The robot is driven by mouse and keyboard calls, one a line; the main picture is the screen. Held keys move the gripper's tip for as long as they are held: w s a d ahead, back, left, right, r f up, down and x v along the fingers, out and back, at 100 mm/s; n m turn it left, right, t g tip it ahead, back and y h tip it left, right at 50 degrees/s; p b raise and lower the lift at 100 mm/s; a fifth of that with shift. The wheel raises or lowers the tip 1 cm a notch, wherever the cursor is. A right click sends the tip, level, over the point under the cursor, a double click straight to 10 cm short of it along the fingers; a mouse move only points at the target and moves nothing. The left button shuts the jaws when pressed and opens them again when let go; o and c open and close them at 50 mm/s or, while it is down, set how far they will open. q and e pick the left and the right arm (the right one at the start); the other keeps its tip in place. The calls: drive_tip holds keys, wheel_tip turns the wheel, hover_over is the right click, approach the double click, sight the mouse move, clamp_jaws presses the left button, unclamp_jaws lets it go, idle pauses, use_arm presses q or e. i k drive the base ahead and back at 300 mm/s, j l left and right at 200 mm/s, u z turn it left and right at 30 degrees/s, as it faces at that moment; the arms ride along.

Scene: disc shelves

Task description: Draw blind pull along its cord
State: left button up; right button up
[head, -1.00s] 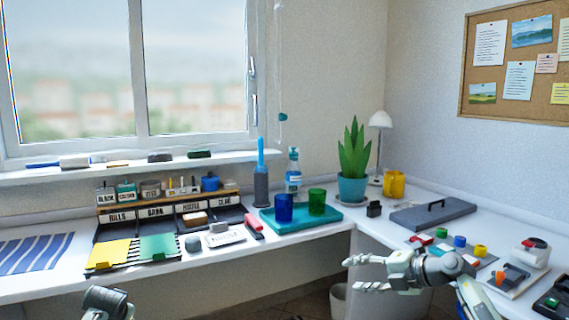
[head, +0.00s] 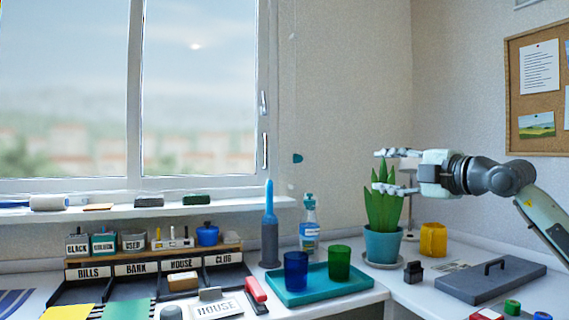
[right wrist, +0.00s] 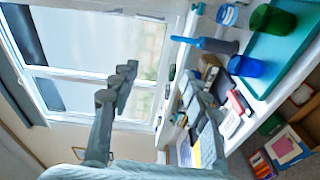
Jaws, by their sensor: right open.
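The blind pull (head: 297,158) is a small teal knob. It hangs in the head view on a thin, pale cord (head: 294,100) in front of the wall, just right of the window frame. My right gripper (head: 381,171) is open and empty. It is raised to about the pull's height, its fingers pointing left, with a clear gap between it and the pull in the picture. Its spread fingers also show in the right wrist view (right wrist: 165,95), where I cannot make out the pull with certainty. My left gripper is not in view.
A potted plant (head: 383,244) stands below the right gripper. A spray bottle (head: 309,232) and a teal tray (head: 320,291) with blue and green cups stand below the pull. The window sill (head: 240,204) holds small items. The air between gripper and pull looks clear.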

sight(297, 159)
drive_tip(key=i+l+u, duration=0.25)
drive_tip(key=i+l, duration=0.25)
drive_tip(key=i, duration=0.25)
drive_tip(key=i+l+u, duration=0.3)
drive_tip(key=i+l, duration=0.35)
drive_tip(key=i, duration=0.1)
